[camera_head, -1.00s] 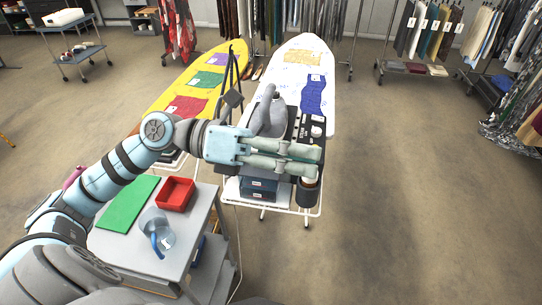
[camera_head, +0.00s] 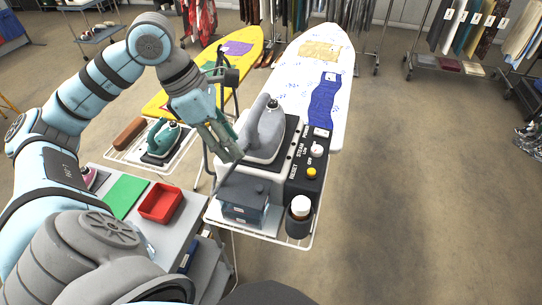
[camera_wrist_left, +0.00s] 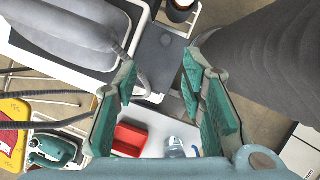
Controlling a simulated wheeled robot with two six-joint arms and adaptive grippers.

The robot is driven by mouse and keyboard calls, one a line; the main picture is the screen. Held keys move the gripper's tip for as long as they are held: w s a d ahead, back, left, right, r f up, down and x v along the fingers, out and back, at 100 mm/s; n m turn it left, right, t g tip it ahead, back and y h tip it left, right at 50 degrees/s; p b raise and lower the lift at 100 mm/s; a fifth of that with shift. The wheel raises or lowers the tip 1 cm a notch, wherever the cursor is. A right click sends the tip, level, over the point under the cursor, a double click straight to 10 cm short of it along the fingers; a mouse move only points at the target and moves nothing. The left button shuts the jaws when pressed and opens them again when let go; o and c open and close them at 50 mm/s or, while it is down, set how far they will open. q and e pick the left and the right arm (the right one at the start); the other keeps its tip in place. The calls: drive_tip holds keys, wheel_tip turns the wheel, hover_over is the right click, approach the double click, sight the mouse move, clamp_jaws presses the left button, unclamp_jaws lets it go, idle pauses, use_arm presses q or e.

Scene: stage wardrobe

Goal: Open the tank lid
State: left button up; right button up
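The steam station (camera_head: 262,172) stands at the near end of the white ironing board with a grey iron (camera_head: 265,130) on top. Its tank (camera_head: 243,212) is at the front left, under a flat dark grey lid (camera_head: 250,188) that looks shut. In the left wrist view a dark flat panel, apparently the lid (camera_wrist_left: 158,58), lies beyond the fingertips. My left gripper (camera_head: 226,150) is just left of the iron, behind the tank, fingers pointing down. In the left wrist view its fingers (camera_wrist_left: 158,80) are spread with nothing between them. My right gripper is not in view.
A control panel (camera_head: 309,165) and a cup holder (camera_head: 299,228) flank the station's right side. A green iron (camera_head: 163,138) stands on the yellow board's rack. A red tray (camera_head: 161,203) and green mat (camera_head: 125,196) lie on the cart. A clear jug (camera_wrist_left: 178,147) shows in the wrist view.

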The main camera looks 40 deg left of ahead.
use_arm(q)
hover_over(259, 187)
drive_tip(key=s+a, duration=0.2)
drive_tip(key=s, duration=0.1)
drive_tip(key=f, duration=0.8)
drive_tip(key=shift+w+d+f+p, duration=0.15)
drive_tip(key=shift+w+d+p, duration=0.1)
drive_tip(key=shift+p, duration=0.1)
drive_tip(key=f, duration=0.1)
drive_tip(key=w+f, duration=0.1)
drive_tip(key=f, duration=0.1)
drive_tip(key=w+d+f, duration=0.1)
drive_tip(key=shift+w+f, duration=0.15)
drive_tip(key=shift+f, duration=0.15)
drive_tip(key=shift+s, duration=0.3)
drive_tip(key=shift+c, duration=0.7)
clamp_jaws()
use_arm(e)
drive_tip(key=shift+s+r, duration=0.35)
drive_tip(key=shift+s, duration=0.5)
